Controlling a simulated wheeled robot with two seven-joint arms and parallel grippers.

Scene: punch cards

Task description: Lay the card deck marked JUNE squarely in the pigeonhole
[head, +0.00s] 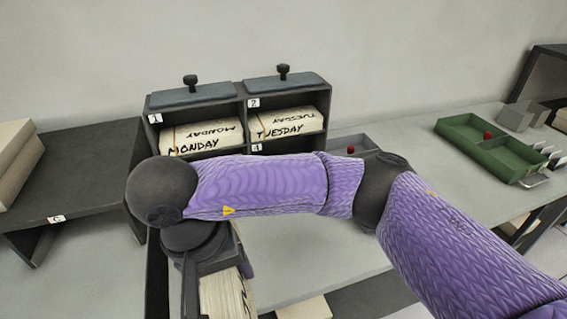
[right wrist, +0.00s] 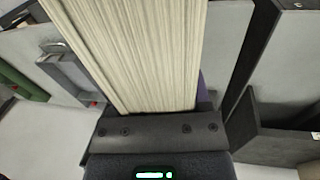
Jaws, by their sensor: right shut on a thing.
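My right gripper (head: 213,272) is shut on a thick cream card deck (head: 226,295) at the lower left of the head view. In the right wrist view the deck (right wrist: 135,50) sticks out from the gripper (right wrist: 157,125), its layered card edges showing. The dark pigeonhole rack (head: 243,115) stands behind my arm. Its upper compartments, labelled 1 and 2, hold decks marked MONDAY (head: 196,142) and TUESDAY (head: 290,124). My arm hides most of the lower part. My left gripper is not in view.
A dark shelf (head: 80,170) with a cream block (head: 14,150) stands at the left. A green tray (head: 475,128) with a red knob lies at the right, near grey bins (head: 518,117). Another cream block (head: 304,308) lies low down. The grey tabletop (head: 310,258) has clear room.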

